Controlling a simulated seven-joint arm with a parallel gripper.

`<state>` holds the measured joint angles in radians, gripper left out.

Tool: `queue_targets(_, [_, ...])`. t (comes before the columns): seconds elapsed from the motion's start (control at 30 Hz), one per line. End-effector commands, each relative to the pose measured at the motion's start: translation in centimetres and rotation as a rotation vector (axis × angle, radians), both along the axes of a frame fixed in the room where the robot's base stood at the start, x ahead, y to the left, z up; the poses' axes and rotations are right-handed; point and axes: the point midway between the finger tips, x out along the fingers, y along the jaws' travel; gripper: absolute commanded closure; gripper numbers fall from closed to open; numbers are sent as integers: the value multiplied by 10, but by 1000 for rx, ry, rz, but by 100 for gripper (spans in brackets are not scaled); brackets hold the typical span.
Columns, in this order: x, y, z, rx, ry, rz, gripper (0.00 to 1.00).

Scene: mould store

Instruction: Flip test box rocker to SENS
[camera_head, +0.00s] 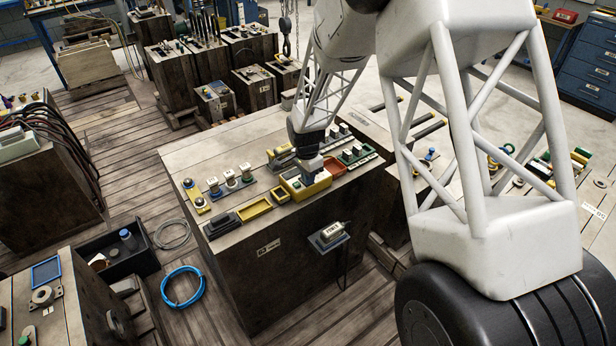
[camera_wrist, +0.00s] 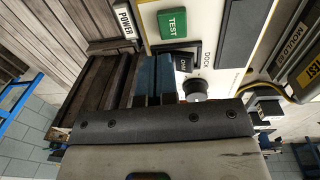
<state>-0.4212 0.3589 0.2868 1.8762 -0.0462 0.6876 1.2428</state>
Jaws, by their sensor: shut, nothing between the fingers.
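The test box (camera_head: 305,186), yellow with a pale top, sits on the wooden bench block. I cannot read SENS anywhere, nor tell which rocker position is set. My gripper (camera_head: 311,166) is shut and empty, right over the yellow box. In the wrist view its dark and blue fingers (camera_wrist: 152,76) reach up beside the rocker; contact cannot be told.
A red tray (camera_head: 334,165), yellow trays (camera_head: 254,210) and a strip of knobs (camera_head: 230,181) stand close by on the block (camera_head: 215,150). In the wrist view a yellow-edged box (camera_wrist: 310,74) lies right of the panel.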

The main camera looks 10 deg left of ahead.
Motion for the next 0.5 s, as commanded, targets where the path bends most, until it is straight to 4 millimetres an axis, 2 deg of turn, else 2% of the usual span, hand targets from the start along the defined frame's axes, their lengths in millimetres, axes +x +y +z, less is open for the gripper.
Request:
queue_targets(0.03, [-8, -6, -16, -12, 23, -2, 100])
queue_targets(0.5, [-5, -3, -15, -14, 26, -2, 100])
